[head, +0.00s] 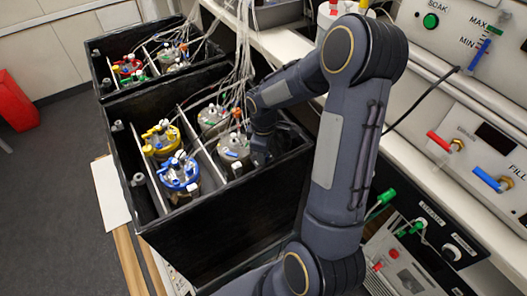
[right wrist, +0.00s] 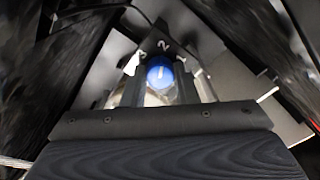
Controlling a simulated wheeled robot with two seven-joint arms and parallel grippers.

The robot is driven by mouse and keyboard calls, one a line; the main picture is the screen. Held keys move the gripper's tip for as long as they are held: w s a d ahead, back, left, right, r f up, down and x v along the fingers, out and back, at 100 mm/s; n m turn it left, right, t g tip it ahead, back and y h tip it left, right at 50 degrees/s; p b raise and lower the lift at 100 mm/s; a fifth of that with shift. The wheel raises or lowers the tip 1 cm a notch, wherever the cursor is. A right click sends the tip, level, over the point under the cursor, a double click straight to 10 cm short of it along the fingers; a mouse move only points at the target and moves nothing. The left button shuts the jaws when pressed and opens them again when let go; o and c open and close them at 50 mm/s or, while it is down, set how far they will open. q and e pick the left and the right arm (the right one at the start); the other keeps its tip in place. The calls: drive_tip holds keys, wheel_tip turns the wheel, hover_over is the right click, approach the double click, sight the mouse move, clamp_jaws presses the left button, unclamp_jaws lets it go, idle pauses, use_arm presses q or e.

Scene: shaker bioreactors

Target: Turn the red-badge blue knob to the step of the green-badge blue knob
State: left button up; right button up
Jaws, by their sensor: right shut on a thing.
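A blue knob (right wrist: 160,72) with a pale mark on its face shows in the right wrist view. I cannot tell which digit the mark points to. My right gripper (right wrist: 161,88) is shut on this knob, one finger on each side. In the head view my right gripper (head: 262,150) reaches down into the near black box, and the knob is hidden there. No red or green badge can be made out. My left gripper is not in view.
The near black box (head: 225,215) holds several vessels, including a yellow-topped one (head: 160,138) and a blue-topped one (head: 178,173). Tubes hang above them. Another black box (head: 103,83) stands behind. Control panels with coloured valves line the right side.

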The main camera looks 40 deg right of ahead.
drive_tip(key=o, duration=1)
drive_tip(key=shift+r+p, duration=0.35)
drive_tip(key=shift+r, duration=3.6)
